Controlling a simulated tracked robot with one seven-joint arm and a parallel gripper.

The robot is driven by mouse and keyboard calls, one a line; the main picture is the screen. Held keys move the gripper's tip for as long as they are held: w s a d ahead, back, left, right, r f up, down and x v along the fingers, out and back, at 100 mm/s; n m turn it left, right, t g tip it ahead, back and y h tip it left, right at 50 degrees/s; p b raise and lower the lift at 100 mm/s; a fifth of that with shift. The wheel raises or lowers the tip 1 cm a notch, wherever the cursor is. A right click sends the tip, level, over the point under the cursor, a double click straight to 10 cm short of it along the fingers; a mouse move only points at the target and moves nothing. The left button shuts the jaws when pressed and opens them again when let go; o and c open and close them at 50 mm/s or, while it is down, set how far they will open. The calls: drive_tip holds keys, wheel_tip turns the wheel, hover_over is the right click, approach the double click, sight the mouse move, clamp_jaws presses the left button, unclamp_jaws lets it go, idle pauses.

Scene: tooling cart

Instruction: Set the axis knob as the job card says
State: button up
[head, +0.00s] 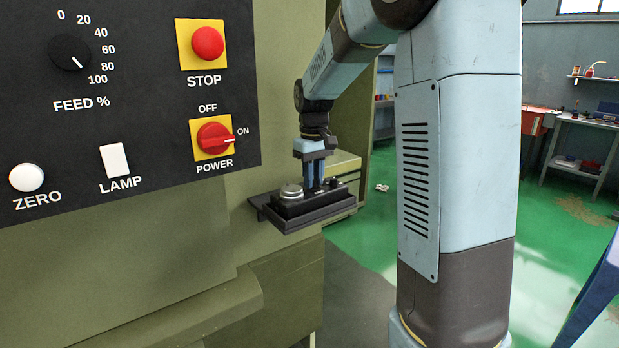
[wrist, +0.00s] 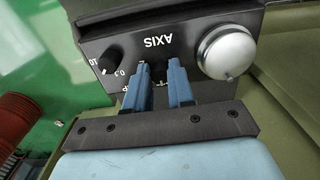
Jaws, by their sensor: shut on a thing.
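My gripper (head: 316,183) is lowered onto a small black control box on a shelf at the machine's side. In the wrist view its two blue fingers (wrist: 160,68) are shut on the axis knob, just below the upside-down word AXIS on the box's face (wrist: 118,47). The fingers hide most of the knob, so its pointer and setting cannot be read. A second small black knob (wrist: 109,61), with 0.1 printed by it, sits left of the fingers. A silver handwheel (wrist: 226,50) sits to their right. The job card is not seen in either view.
The dark machine panel (head: 130,130) at left carries a FEED knob (head: 69,52), red STOP button (head: 207,42), red POWER switch (head: 214,138) turned to ON, LAMP switch (head: 114,159) and ZERO button (head: 27,177). Green floor (head: 375,235) lies open beyond the box.

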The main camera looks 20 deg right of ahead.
clamp_jaws()
drive_tip(key=shift+a, duration=0.45)
drive_tip(key=shift+d, duration=0.35)
drive_tip(key=shift+d+m, duration=0.1)
drive_tip(key=shift+m, duration=0.7)
drive_tip(key=m, duration=1)
drive_tip(key=shift+m, duration=0.4)
drive_tip(key=m, duration=1.1)
drive_tip(key=shift+m, duration=0.4)
